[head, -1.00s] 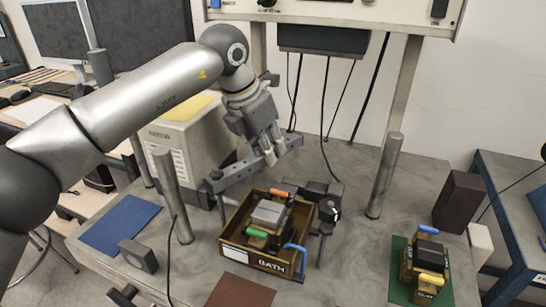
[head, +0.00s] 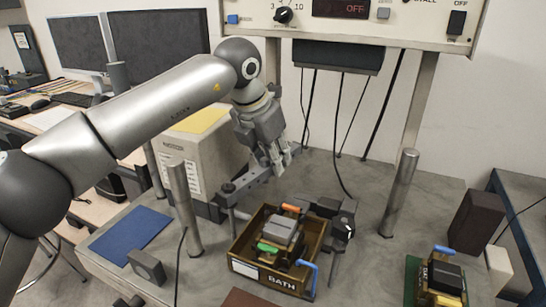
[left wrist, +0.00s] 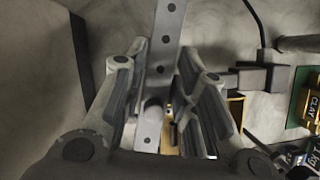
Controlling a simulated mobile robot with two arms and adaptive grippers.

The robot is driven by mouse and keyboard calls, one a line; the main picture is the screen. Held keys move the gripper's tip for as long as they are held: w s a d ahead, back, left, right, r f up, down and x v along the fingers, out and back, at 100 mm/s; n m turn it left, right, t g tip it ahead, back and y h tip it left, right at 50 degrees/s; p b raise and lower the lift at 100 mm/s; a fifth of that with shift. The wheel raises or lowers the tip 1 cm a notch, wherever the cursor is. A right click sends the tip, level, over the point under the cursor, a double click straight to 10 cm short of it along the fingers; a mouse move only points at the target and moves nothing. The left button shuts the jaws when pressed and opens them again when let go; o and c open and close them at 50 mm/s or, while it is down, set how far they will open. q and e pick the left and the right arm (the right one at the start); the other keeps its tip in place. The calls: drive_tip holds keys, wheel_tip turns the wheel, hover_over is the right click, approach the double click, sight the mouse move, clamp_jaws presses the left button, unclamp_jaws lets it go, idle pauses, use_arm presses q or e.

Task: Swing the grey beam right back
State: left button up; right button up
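The grey beam (head: 252,179) is a flat bar with a row of holes. In the head view it runs from a small upright pivot (head: 227,190) up and right to my left gripper (head: 279,162), behind the tray. In the left wrist view the beam (left wrist: 167,45) passes between the two fingers of my left gripper (left wrist: 165,100). The fingers stand apart, with some gap beside the beam; firm contact does not show. The beam's far end is partly hidden by the fingers in the head view.
A brown tray marked BATH (head: 243,268) holds blocks with coloured handles, just in front of the beam. A steel post (head: 184,207) stands left and another post (head: 400,192) right. A beige box (head: 189,160) is behind. A blue mat (head: 131,235) lies left. Weights (head: 440,280) sit right.

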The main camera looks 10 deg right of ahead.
sight(258, 170)
use_arm(q)
drive_tip(key=shift+o, duration=1.1)
drive_tip(key=v, duration=1.2)
